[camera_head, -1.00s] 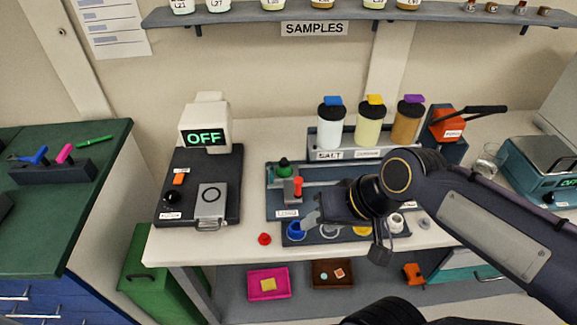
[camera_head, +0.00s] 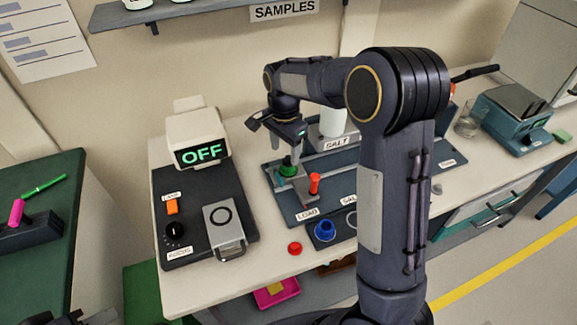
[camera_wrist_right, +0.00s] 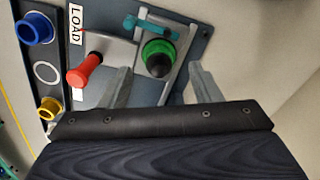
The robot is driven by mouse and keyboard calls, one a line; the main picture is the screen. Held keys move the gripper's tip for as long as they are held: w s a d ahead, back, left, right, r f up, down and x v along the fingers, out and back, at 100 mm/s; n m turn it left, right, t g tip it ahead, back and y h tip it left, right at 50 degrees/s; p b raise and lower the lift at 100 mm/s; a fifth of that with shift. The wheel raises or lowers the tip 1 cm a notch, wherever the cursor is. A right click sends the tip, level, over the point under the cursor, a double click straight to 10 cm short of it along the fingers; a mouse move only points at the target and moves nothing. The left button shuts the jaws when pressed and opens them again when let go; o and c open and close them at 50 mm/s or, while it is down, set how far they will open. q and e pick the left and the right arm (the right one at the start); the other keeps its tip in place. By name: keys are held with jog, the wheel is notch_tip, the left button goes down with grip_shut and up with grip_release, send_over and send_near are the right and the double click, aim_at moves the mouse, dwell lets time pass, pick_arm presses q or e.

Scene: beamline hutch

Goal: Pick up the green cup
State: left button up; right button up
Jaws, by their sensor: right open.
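The green cup (camera_head: 288,167) stands upright near the left end of the dark tray on the bench, with a dark pointed piece at its middle. It also shows in the right wrist view (camera_wrist_right: 165,47), beyond and between the fingertips. My right gripper (camera_head: 283,148) is above the cup, pointing down. My left gripper is not in view.
A red-topped lever (camera_head: 314,184) stands close beside the cup on the LOAD plate. A blue cup (camera_head: 325,230) sits in the front row. A console reading OFF (camera_head: 202,153) stands to the left. My right arm hides much of the tray's right side.

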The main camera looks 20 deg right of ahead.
aim_at(287, 157)
jog(key=f, duration=0.3)
jog(key=f+p, duration=0.1)
jog(key=shift+d+f, duration=0.3)
jog(key=shift+f, duration=0.55)
jog(key=c, duration=1)
jog(key=shift+c, duration=0.2)
jog(key=shift+r, duration=0.15)
jog(key=shift+r, duration=0.9)
jog(key=s+a+r+b, duration=0.1)
jog(key=s+r+b, duration=0.1)
jog(key=s+r, duration=0.9)
jog(key=s, duration=0.3)
jog(key=shift+b, duration=0.4)
